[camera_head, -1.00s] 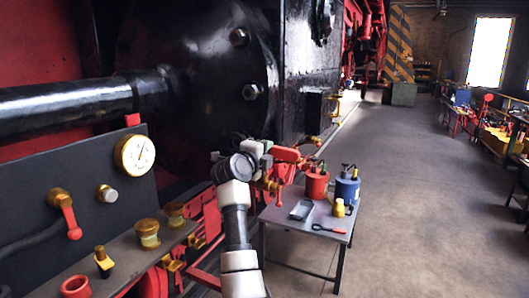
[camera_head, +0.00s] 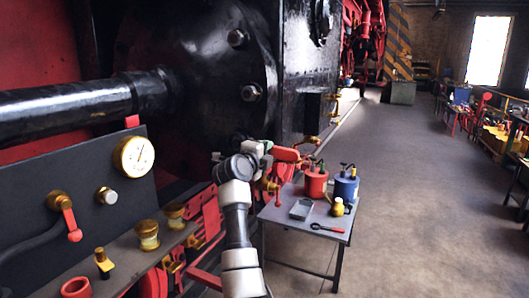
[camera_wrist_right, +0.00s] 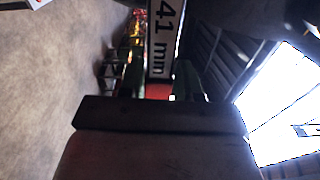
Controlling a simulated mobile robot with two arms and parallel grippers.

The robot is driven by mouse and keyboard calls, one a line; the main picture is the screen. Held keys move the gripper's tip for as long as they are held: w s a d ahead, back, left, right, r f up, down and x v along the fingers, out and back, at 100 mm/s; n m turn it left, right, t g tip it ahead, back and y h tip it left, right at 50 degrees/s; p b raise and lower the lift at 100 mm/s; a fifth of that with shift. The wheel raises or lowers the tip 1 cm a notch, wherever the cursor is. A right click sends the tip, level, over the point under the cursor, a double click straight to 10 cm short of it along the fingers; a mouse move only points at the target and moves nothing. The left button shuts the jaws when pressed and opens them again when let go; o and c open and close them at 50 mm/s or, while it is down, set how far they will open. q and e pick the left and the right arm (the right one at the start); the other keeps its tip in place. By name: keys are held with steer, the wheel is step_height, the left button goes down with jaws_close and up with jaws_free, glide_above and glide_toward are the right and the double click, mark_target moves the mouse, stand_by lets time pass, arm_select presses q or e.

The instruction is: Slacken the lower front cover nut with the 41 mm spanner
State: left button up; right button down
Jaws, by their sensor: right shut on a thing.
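My right gripper (camera_head: 262,158) is in front of the lower part of the black cylinder cover (camera_head: 205,75). In the right wrist view the gripper (camera_wrist_right: 160,88) is shut on a pale spanner (camera_wrist_right: 163,38) marked "41 mm", which runs up out of the picture. In the head view I cannot make out the spanner clearly, nor whether its jaw is on a nut. Cover nuts show at the upper right (camera_head: 237,38) and right edge (camera_head: 251,92) of the cover. The area lower down, beside my wrist, is dark and partly hidden. My left gripper is not in view.
A small table (camera_head: 325,222) holds a red can (camera_head: 316,183), a blue can (camera_head: 346,188), a grey tray (camera_head: 301,209) and a red-handled tool (camera_head: 327,228). A panel with a gauge (camera_head: 134,155) stands at the left.

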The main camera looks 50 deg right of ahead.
steer(key=shift+w+d+r+p, duration=0.1)
steer(key=shift+d+p, duration=0.25)
steer(key=shift+d, duration=0.2)
stand_by(0.4)
steer(key=r+n+p, duration=0.1)
steer(key=p, duration=0.3)
steer(key=shift+r, duration=0.2)
stand_by(0.4)
steer(key=r+n+p, duration=0.1)
steer(key=p, duration=0.3)
steer(key=shift+w+r+n+p, duration=0.1)
steer(key=shift+r+n+p, duration=0.1)
steer(key=shift+n+p, duration=0.2)
